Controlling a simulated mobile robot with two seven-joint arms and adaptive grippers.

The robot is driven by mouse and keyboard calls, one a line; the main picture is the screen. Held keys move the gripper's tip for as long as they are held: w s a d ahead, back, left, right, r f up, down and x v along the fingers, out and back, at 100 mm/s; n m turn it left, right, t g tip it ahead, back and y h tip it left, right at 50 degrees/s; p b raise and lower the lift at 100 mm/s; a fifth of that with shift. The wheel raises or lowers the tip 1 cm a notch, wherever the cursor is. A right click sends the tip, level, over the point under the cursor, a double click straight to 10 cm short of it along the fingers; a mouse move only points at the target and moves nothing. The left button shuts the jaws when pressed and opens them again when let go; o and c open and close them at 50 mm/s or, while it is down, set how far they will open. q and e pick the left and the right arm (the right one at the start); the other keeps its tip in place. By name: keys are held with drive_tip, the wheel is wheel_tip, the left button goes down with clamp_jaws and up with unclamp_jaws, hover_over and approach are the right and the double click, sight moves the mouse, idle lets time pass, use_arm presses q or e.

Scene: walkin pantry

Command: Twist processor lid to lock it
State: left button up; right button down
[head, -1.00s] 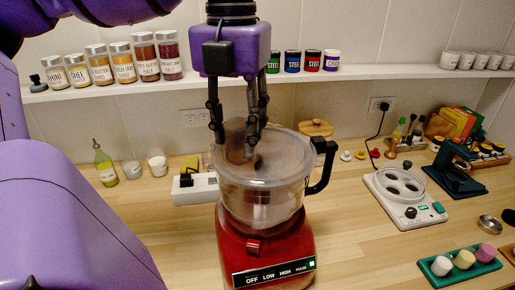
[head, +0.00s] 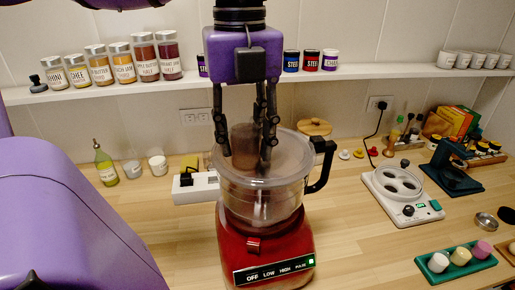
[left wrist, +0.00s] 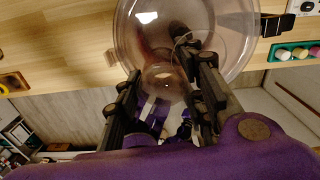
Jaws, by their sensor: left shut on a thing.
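The food processor has a red base (head: 262,250), a clear bowl (head: 262,208) with a black handle (head: 322,165), and a clear lid (head: 285,165) on top. A brownish translucent feed tube (head: 244,142) rises from the lid. My left gripper (head: 248,150) comes down from above, with its two dark fingers on either side of the tube, shut on it. In the left wrist view, the tube (left wrist: 160,76) sits between the fingers, over the lid. The fit between lid and bowl rim is too unclear to judge. My right gripper is not in view.
A white power strip (head: 196,186) lies left of the processor. A white appliance with round wells (head: 402,190) stands to the right. A green tray with small cups (head: 455,264) is at front right. A shelf of jars (head: 120,88) runs behind.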

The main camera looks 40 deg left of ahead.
use_arm(q)
drive_tip(key=o, duration=1.1)
drive_tip(key=shift+r+p, duration=0.35)
drive_tip(key=shift+r, duration=3.4)
